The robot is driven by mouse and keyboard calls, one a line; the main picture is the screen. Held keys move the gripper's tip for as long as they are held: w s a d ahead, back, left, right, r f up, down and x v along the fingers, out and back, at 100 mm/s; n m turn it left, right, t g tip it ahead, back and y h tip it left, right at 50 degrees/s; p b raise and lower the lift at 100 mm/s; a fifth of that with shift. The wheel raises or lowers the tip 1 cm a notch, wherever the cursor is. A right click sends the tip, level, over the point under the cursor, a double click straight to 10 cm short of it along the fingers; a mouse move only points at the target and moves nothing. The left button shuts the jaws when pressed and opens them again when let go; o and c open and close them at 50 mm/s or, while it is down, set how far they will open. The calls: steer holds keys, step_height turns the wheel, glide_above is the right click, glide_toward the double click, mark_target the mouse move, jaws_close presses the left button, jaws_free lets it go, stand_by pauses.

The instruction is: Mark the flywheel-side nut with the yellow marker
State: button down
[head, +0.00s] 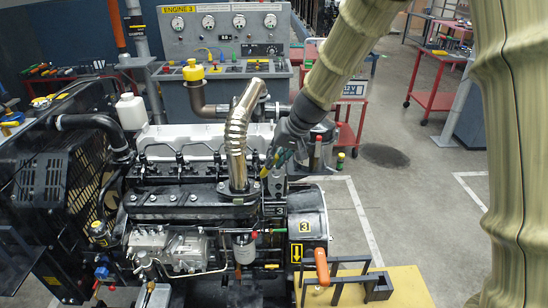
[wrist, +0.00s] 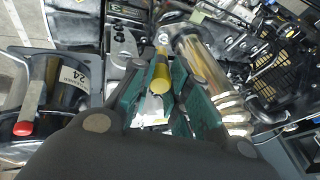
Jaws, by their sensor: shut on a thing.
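My gripper (head: 275,163) is above the flywheel end of the engine (head: 170,205), just right of the upright metal exhaust pipe (head: 238,140). It is shut on the yellow marker (head: 264,172), which points down toward the engine top. In the wrist view the marker (wrist: 160,78) sits between the green-padded fingers (wrist: 165,100), beside the exhaust pipe (wrist: 205,72). The flywheel housing (head: 306,222), labelled 3, is at the engine's right end. The pipe's base flange (head: 238,195) is below and left of the marker. I cannot clearly make out the flywheel-side nut or whether the tip touches anything.
The exhaust pipe stands close to my gripper. A yellow platform (head: 405,290) with an orange-handled lever (head: 322,268) is at the front right. A gauge panel (head: 225,30) stands behind the engine. Red carts (head: 435,100) stand at the back right.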

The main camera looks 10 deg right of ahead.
steer(key=d+r+p, duration=0.2)
steer(key=d+r, duration=0.1)
steer(key=shift+s+d+r, duration=0.1)
steer(key=shift+s+r, duration=0.05)
steer(key=shift+s, duration=0.2)
stand_by(0.7)
